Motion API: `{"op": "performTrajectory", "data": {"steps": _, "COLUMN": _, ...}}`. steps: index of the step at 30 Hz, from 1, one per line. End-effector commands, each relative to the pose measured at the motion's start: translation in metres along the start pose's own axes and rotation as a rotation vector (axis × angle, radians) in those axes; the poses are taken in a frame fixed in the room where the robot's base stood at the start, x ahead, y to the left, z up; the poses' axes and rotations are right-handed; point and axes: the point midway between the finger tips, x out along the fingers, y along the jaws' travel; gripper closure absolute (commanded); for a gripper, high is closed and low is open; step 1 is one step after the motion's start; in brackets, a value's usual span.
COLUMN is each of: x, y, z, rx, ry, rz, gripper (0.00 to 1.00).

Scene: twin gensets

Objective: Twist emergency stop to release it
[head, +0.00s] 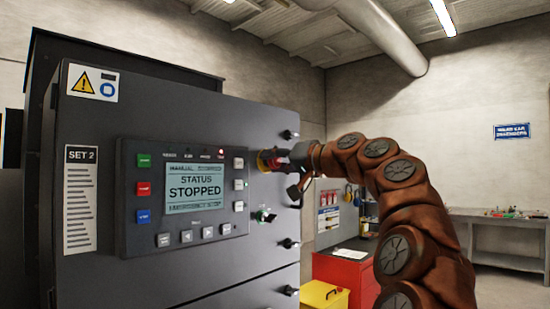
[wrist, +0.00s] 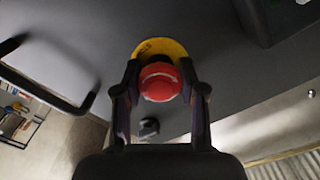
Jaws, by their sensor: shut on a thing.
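The emergency stop (wrist: 160,84) is a red mushroom button with a white arrow mark, on a yellow round plate (wrist: 160,46) on the dark cabinet face. In the head view the emergency stop (head: 265,161) is partly hidden by my gripper (head: 283,158). In the wrist view my gripper (wrist: 160,92) has one finger on each side of the red button, shut on it. The panel display (head: 194,188) reads "STATUS STOPPED", and a small red lamp is lit above it.
A red cabinet (head: 340,268), a yellow box (head: 322,295) and a workbench (head: 497,220) stand behind my arm.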

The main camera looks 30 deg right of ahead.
Motion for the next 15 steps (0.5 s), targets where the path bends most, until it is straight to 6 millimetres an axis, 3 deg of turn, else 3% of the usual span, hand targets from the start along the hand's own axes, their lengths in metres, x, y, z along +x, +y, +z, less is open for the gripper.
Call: {"op": "performTrajectory", "data": {"steps": 15, "x": -0.0005, "y": -0.0001, "z": -0.0004, "rx": 0.035, "ry": 0.001, "rz": -0.001, "gripper": 0.94}}
